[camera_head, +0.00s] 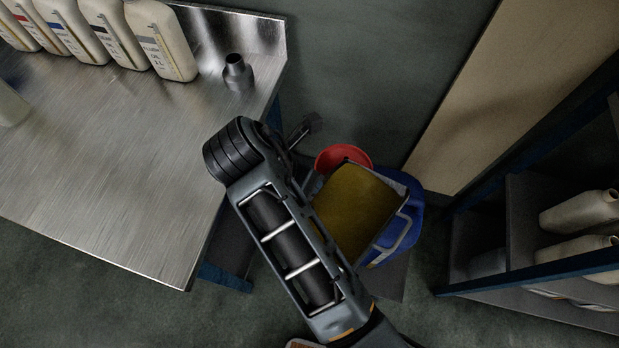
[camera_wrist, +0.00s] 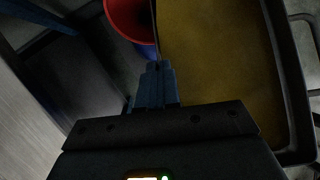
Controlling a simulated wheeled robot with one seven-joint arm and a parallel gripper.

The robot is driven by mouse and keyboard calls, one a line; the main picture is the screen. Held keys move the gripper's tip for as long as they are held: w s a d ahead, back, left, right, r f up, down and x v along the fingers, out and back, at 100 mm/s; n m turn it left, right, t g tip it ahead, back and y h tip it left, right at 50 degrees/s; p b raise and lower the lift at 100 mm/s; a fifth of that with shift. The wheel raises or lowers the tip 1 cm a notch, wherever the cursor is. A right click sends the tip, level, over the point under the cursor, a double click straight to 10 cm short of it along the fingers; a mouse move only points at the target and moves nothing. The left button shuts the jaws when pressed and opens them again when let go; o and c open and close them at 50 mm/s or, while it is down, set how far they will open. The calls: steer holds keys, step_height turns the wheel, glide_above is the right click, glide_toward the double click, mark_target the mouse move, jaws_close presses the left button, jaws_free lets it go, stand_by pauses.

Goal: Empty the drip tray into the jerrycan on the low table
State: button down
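The drip tray (camera_head: 352,212) holds a broad layer of yellow-brown oil. Its dark rim (camera_wrist: 284,90) and oil fill the right of the wrist view. My gripper (camera_wrist: 156,68) has its fingers together on the tray's thin near-left wall, and the tray appears held. A red funnel (camera_head: 343,156) shows just behind the tray, and in the wrist view (camera_wrist: 132,18) it has blue below it. The blue body (camera_head: 415,205) beside the tray looks like the jerrycan; the tray hides most of it. I cannot tell the tray's exact tilt.
A steel workbench (camera_head: 110,170) fills the left, with several cream oil bottles (camera_head: 160,40) and a dark-necked metal container (camera_head: 238,73) on it. The low table (camera_head: 392,280) shows partly under the tray. A blue-framed shelf (camera_head: 530,275) with bottles stands close at right.

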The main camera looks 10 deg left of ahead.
steer(key=shift+w+r, duration=0.1)
steer(key=shift+w+a+r+g, duration=0.1)
steer(key=shift+w+r+g, duration=0.5)
steer(key=shift+g, duration=0.3)
steer(key=shift+s, duration=0.1)
steer(key=shift+r, duration=0.1)
stand_by(0.7)
